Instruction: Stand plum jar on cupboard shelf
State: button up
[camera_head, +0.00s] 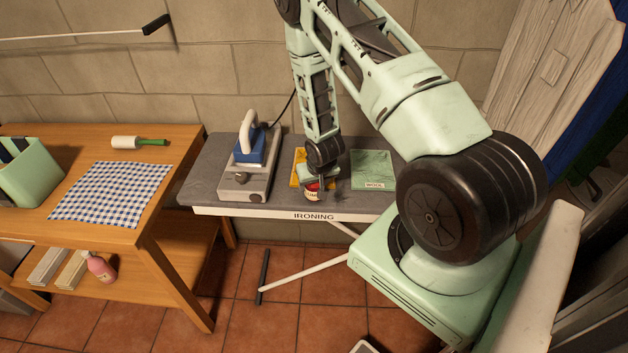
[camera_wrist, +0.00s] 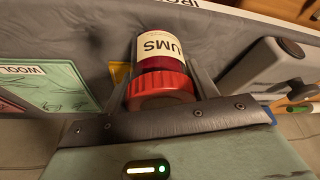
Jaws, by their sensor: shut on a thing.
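The plum jar (camera_wrist: 158,52) has a red lid and a cream label ending in "UMS" in the wrist view. In the head view the jar (camera_head: 312,195) is small and partly hidden by my gripper (camera_head: 318,183), over the front part of the grey ironing board (camera_head: 365,208). My gripper's fingers (camera_wrist: 161,75) are shut on the jar, one on each side, with the lid towards the palm. I cannot tell whether the jar touches the board. I cannot make out a cupboard shelf in either view.
An iron (camera_head: 250,146) on its grey base stands left of the jar.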

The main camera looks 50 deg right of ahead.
jog(key=shift+f, duration=0.2)
jog(key=o, duration=1.1)
jog(key=shift+o, duration=0.2)
jog(key=shift+r, duration=0.3)
jog(key=b+v, duration=0.3)
jog(key=v, duration=0.8)
jog(key=shift+a+r, duration=0.2)
jog(key=shift+r, duration=0.15)
